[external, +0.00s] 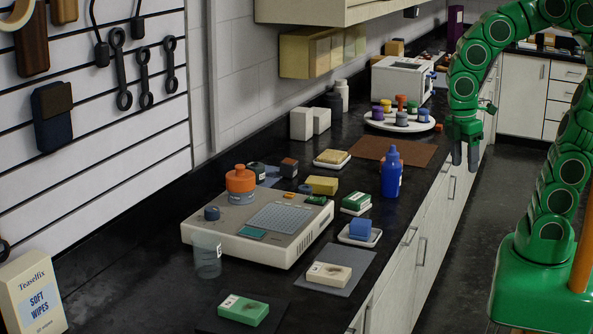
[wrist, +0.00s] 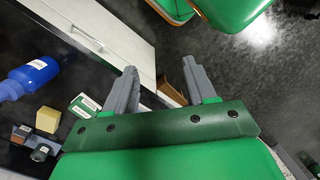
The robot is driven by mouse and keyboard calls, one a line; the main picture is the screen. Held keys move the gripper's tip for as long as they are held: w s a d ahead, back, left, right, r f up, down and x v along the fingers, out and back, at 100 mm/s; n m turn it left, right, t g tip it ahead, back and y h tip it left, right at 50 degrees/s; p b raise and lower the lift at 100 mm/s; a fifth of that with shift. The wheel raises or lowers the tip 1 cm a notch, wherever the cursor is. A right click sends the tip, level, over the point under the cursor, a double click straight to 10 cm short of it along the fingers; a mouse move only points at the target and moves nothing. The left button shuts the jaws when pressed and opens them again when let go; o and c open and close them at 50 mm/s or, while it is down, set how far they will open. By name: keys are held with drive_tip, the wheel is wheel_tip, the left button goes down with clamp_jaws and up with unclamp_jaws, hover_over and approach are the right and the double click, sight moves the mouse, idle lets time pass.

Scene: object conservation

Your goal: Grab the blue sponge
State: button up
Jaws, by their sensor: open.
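The blue sponge (external: 360,228) is a small blue block on a white dish (external: 346,238) near the front edge of the black counter, in the external view. I cannot make it out in the wrist view. My green gripper (external: 464,155) hangs fingers down, beyond the counter's front edge, farther back than the sponge and apart from it. In the wrist view my gripper's grey fingers (wrist: 160,80) are spread with nothing between them.
A blue bottle (external: 391,173) stands between my gripper and the sponge's area, and also shows in the wrist view (wrist: 28,79). A green-and-white box (external: 356,202) sits just behind the sponge. A beige device (external: 290,242) is left, a pale block (external: 328,274) in front.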

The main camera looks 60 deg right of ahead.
drive_tip(key=w+a+f+n, duration=0.2)
drive_tip(key=w+a+n, duration=0.3)
drive_tip(key=w+n, duration=0.75)
drive_tip(key=n+t, duration=0.1)
drive_tip(key=n, duration=1.3)
hover_over(361, 221)
drive_tip(key=shift+m, duration=0.25)
drive_tip(key=f, duration=0.7)
drive_tip(key=shift+s+f, duration=0.2)
drive_tip(key=shift+w+a+f, duration=0.15)
drive_tip(key=shift+w+f, duration=0.05)
drive_tip(key=shift+f, duration=0.2)
drive_tip(key=shift+d+f, duration=0.2)
drive_tip(key=shift+f, duration=3.5)
drive_tip(key=c, duration=0.7)
